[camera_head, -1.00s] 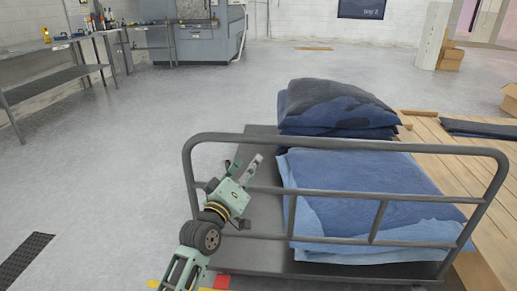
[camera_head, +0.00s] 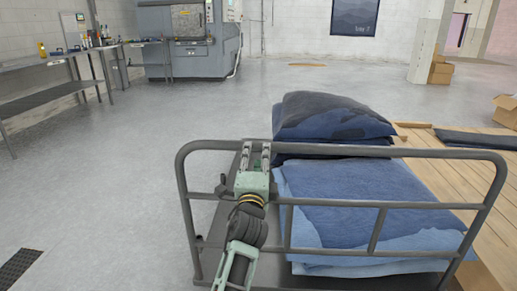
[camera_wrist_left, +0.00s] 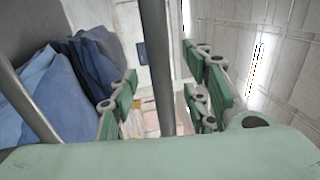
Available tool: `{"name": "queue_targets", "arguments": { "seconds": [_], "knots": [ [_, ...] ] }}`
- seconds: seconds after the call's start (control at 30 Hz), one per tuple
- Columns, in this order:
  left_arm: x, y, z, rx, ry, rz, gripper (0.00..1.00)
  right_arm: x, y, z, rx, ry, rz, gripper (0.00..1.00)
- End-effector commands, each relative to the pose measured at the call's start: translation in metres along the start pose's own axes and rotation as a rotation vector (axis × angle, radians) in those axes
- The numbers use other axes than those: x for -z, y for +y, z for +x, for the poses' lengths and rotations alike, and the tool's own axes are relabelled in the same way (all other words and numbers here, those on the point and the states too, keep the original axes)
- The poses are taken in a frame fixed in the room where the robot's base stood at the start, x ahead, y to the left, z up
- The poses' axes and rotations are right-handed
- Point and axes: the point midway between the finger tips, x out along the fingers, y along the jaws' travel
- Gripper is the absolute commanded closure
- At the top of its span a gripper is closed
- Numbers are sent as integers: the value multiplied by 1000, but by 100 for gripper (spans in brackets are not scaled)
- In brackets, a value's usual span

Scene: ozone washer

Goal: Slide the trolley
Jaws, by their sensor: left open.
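The trolley is a flat grey cart with a tubular handle frame (camera_head: 340,151) facing me. Its dark deck (camera_head: 203,218) carries folded blue cloths (camera_head: 350,200) in front and a darker blue stack (camera_head: 330,117) behind. My left gripper (camera_head: 256,155) is open at the left part of the top rail, its fingers pointing away from me across the rail. In the left wrist view, a grey bar (camera_wrist_left: 160,60) runs between the spread green fingers (camera_wrist_left: 160,105). I cannot tell whether they touch it. My right gripper is not in view.
A wooden platform (camera_head: 445,180) lies close on the trolley's right. A steel bench (camera_head: 60,95) and a grey machine (camera_head: 185,40) stand at the back left. Cardboard boxes (camera_head: 440,70) are at the back right. The floor (camera_head: 110,180) left of the trolley is clear.

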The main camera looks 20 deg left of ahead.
Motion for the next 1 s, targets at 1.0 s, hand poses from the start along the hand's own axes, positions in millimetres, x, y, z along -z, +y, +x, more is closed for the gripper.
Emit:
{"name": "queue_targets", "arguments": {
  "seconds": [1.0],
  "knots": [
    [-1,0,57,0,0,-4,79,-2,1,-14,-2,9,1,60]
  ]
}}
